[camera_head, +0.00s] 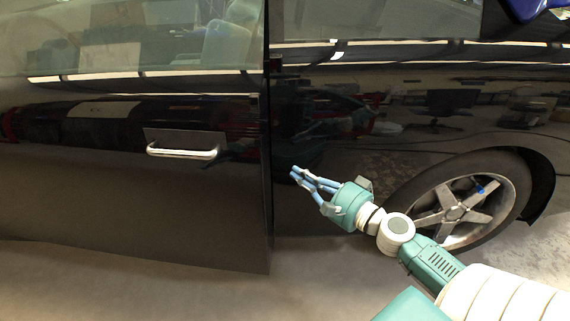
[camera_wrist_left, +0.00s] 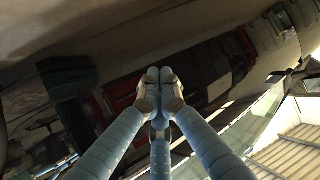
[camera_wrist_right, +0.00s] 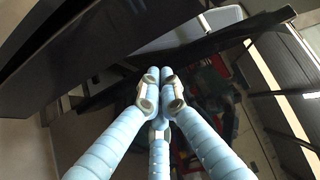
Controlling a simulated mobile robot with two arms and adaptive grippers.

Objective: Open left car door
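The black car door (camera_head: 75,205) fills the left of the head view, with its silver handle (camera_head: 183,151) near its right part. Its right edge sits slightly out from the body, and its lower corner hangs below the sill, so it looks a little ajar. My right gripper (camera_head: 295,173) is just right of that edge, in front of the body panel and apart from the handle. Its fingertips meet, empty, in the right wrist view (camera_wrist_right: 160,78). My left gripper (camera_wrist_left: 160,77) shows only in its wrist view, fingertips together and empty, before a dark reflecting surface.
The rear wheel (camera_head: 460,210) and dark rear panel (camera_head: 400,110) lie right of the door. Bare floor (camera_head: 100,285) is in front of the door. A dark panel (camera_wrist_right: 90,45) crosses the upper left of the right wrist view.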

